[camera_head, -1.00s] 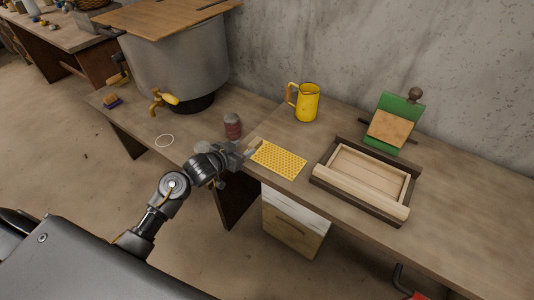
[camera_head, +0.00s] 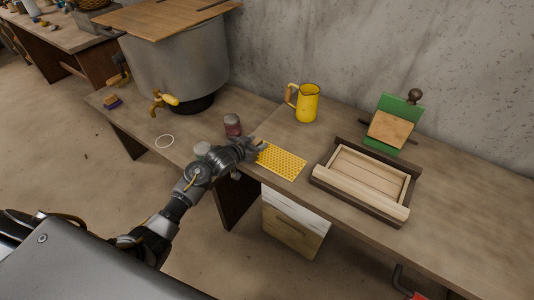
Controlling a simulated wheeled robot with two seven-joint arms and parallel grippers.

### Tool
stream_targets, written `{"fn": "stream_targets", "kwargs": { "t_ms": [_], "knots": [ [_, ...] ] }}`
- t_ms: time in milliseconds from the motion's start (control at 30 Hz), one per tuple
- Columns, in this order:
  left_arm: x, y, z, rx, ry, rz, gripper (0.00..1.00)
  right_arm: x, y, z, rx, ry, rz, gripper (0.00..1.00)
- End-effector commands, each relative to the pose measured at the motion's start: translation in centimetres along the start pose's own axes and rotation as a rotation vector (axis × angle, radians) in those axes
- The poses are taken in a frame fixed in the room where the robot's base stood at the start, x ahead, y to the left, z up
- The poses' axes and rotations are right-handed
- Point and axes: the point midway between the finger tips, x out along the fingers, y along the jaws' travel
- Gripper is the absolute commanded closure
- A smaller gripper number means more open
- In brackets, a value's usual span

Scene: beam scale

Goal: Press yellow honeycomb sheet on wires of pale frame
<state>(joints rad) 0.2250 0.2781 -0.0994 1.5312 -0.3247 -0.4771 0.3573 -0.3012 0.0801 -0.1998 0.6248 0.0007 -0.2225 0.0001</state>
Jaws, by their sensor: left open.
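The yellow honeycomb sheet (camera_head: 283,162) lies flat on the bench, left of the pale frame. The pale wooden frame (camera_head: 350,183) sits in a dark brown tray-like holder (camera_head: 319,180); thin lines, perhaps its wires, cross its inside. My left gripper (camera_head: 260,146) is open at the left end of the sheet. Its fingers are at or just over the sheet's upper left corner, and I cannot tell whether they touch it. The left arm hides some of the bench edge. My right gripper is not in view.
A dark red jar (camera_head: 232,126) and a small pale-lidded jar (camera_head: 202,149) stand close to my left gripper. A yellow jug (camera_head: 307,103) stands behind the sheet. A green stand with a wooden block (camera_head: 390,129) is behind the frame. A large metal pot (camera_head: 180,60) is at left.

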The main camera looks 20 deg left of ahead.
Motion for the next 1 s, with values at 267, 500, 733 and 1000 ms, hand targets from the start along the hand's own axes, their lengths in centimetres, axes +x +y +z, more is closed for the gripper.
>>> {"fn": "stream_targets", "kwargs": {
  "t_ms": [267, 500, 733, 1000],
  "knots": [
    [0.0, 0.0, 0.0, 0.000, 0.000, 0.000, 0.79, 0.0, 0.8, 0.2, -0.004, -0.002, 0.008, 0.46],
    [0.0, 0.0, 0.0, 0.000, 0.000, 0.000, 1.00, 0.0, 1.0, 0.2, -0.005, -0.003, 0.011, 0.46],
    [-0.1, 0.0, -0.1, 0.001, 0.001, 0.000, 1.00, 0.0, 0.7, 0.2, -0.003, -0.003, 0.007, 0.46],
    [-1.2, 0.0, -3.0, 0.003, 0.005, 0.001, 1.00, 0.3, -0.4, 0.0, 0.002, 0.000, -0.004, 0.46]
  ]
}}
